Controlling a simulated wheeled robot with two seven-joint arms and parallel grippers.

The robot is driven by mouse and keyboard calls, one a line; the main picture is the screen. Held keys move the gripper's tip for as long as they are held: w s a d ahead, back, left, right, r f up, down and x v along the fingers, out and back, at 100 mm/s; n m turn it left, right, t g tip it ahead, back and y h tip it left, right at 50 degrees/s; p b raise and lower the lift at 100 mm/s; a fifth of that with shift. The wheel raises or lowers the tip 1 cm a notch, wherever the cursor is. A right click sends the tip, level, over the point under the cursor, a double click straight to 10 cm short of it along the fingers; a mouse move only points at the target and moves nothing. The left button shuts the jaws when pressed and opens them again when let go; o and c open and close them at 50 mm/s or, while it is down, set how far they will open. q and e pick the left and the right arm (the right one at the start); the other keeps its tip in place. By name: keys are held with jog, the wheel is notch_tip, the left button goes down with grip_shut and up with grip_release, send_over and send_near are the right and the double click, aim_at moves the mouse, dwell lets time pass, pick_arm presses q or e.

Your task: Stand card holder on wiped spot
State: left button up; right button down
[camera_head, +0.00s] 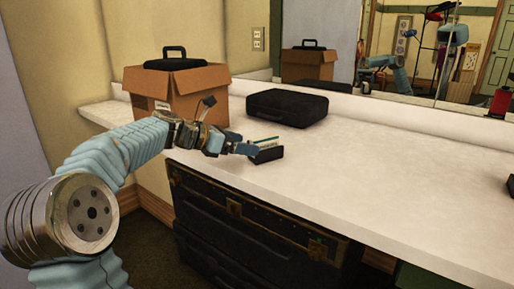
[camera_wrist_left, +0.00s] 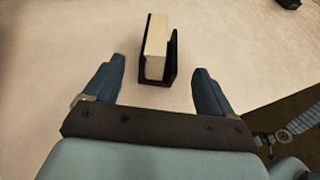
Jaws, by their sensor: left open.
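The card holder (camera_head: 268,154) is a small black stand with pale cards in it, upright on the white counter near its front edge. In the left wrist view the card holder (camera_wrist_left: 172,62) stands just beyond my fingertips, roughly centred between them. My left gripper (camera_head: 248,146) is open at the holder, and its two blue fingers (camera_wrist_left: 158,78) are apart with nothing between their tips. I cannot make out a wiped spot on the counter (camera_head: 370,180). My right gripper is not in view.
An open cardboard box (camera_head: 185,98) with a black case (camera_head: 175,63) on it stands behind my left arm. Another black case (camera_head: 287,108) lies near the back mirror. Dark trunks (camera_head: 245,220) sit below the counter. The counter's middle and right are mostly clear.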

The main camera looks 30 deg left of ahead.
pick_arm(q)
jog(key=shift+v, duration=2)
